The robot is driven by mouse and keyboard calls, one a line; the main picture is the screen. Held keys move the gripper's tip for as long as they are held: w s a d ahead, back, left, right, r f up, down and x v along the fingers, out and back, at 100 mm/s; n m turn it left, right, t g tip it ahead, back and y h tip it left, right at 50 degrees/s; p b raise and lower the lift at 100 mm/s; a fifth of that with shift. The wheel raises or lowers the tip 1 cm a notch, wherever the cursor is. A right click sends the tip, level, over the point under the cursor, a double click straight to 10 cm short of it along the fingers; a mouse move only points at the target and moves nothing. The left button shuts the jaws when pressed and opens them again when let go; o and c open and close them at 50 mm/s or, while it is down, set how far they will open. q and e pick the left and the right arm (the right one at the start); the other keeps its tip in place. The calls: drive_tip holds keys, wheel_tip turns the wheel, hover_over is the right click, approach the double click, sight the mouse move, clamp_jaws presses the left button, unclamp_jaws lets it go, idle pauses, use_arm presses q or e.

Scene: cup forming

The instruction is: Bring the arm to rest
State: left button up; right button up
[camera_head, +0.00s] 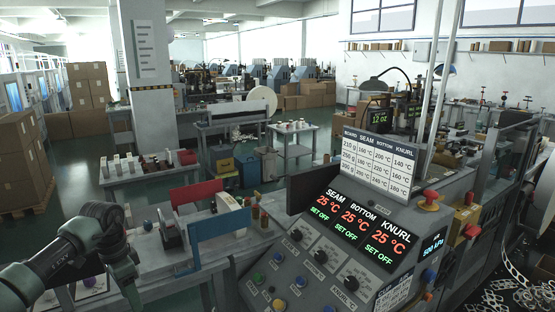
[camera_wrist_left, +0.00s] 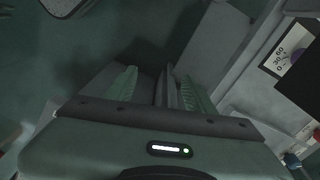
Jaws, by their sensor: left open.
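My left arm (camera_head: 60,255) comes in from the lower left in the head view, with its wrist bent downward. My left gripper (camera_head: 133,290) hangs at the lower left, in front of the grey workbench (camera_head: 160,287) in the picture. In the left wrist view the two green ribbed fingers of the gripper (camera_wrist_left: 162,92) stand apart. I see nothing held between them. Grey panels show beyond the fingers, and a green floor shows at the upper left. My right gripper is in neither view.
A control panel (camera_head: 325,255) with knobs, buttons and red 25 °C readouts stands right of the gripper. A red board (camera_head: 196,193) and a blue board (camera_head: 220,224) stand at the workbench. Boxes (camera_head: 20,160) are stacked at far left. Open floor (camera_head: 75,205) lies behind the arm.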

use_arm(q)
drive_tip(key=d+f+m+t+h+b, duration=0.35)
drive_tip(key=d+f+h, duration=0.65)
drive_tip(key=d+f, duration=1.05)
wheel_tip(320, 180, down, 8)
drive_tip(key=s+d+n+t, duration=0.1)
drive_tip(key=n+t, duration=0.2)
drive_tip(key=t, duration=0.2)
drive_tip(key=s+a+f+n+y+b, duration=0.1)
drive_tip(key=s+a+f+n+y, duration=0.25)
drive_tip(key=s+f, duration=0.75)
drive_tip(key=s+a+f+n+y+b, duration=0.15)
drive_tip(key=s+a+f+y, duration=0.35)
drive_tip(key=s+f, duration=0.55)
drive_tip(key=s+f+n+g+y, duration=0.1)
drive_tip(key=s+f+g, duration=0.3)
drive_tip(key=s, duration=1.1)
drive_tip(key=s+f+g+y, duration=0.1)
drive_tip(key=s+f+g, duration=0.2)
drive_tip(key=s+f, duration=0.5)
drive_tip(key=s, duration=0.7)
drive_tip(key=shift+s+f+n+g, duration=0.2)
drive_tip(key=shift+s+n+g, duration=0.1)
drive_tip(key=shift+n+g, duration=0.05)
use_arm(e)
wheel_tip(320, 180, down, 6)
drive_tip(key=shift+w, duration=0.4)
